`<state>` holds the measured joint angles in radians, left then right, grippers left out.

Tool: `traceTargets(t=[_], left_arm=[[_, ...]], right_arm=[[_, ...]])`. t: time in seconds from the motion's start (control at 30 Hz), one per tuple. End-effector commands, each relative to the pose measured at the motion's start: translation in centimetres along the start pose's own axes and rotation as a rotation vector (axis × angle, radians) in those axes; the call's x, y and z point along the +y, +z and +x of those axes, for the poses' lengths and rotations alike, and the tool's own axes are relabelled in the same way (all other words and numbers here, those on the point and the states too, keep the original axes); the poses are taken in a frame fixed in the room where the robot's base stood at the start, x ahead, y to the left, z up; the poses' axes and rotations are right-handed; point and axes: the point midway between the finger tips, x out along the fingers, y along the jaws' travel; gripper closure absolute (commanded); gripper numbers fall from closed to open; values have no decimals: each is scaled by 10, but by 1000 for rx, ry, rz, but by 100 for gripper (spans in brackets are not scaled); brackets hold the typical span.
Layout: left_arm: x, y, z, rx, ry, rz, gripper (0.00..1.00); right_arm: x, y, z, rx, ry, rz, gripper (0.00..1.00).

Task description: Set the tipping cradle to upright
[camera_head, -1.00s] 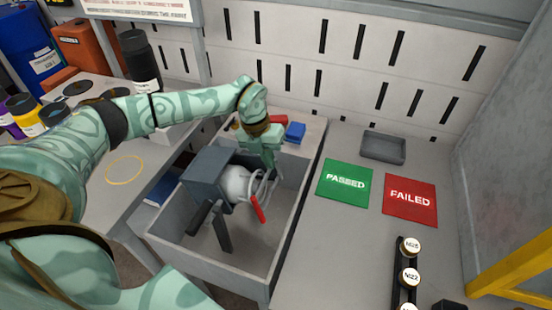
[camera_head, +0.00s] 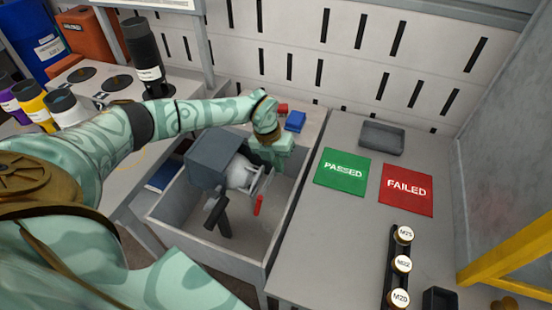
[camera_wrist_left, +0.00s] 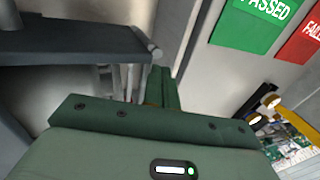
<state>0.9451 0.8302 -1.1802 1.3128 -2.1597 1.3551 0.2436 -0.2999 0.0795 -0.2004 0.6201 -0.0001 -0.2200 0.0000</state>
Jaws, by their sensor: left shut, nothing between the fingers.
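The tipping cradle stands in the grey open-topped bin (camera_head: 289,222). It has a dark grey housing (camera_head: 212,160) on a black stand, a pale rounded part (camera_head: 241,173) and thin pale bars on its right side. A short red handle (camera_head: 258,206) hangs below the bars. The cradle looks tilted; its exact angle is unclear. My left gripper (camera_head: 264,174) reaches down at the right end of the bars, shut and empty. In the left wrist view its fingers (camera_wrist_left: 162,88) are close beside pale rods and a dark grey bar (camera_wrist_left: 80,43); contact cannot be told. My right gripper is not in view.
A blue block (camera_head: 294,121) and a red item lie behind the bin. The right table carries a green PASSED mat (camera_head: 342,168), a red FAILED mat (camera_head: 407,189), a grey tray (camera_head: 382,139) and a rack of labelled cylinders (camera_head: 401,263). A black cylinder (camera_head: 143,55) stands on the left table.

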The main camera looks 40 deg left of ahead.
Motion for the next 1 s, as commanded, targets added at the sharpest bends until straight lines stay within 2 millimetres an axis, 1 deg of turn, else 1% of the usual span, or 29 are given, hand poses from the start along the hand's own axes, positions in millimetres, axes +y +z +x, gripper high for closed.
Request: traceTargets(t=[0.2, 0.5, 1.0], left_arm=[[1, 0, 15, 1, 0, -1, 100], [5, 0, 33, 0, 2, -2, 100], [9, 0, 44, 1, 2, -1, 100]], right_arm=[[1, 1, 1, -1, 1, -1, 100], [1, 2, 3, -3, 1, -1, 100], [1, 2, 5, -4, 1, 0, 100]])
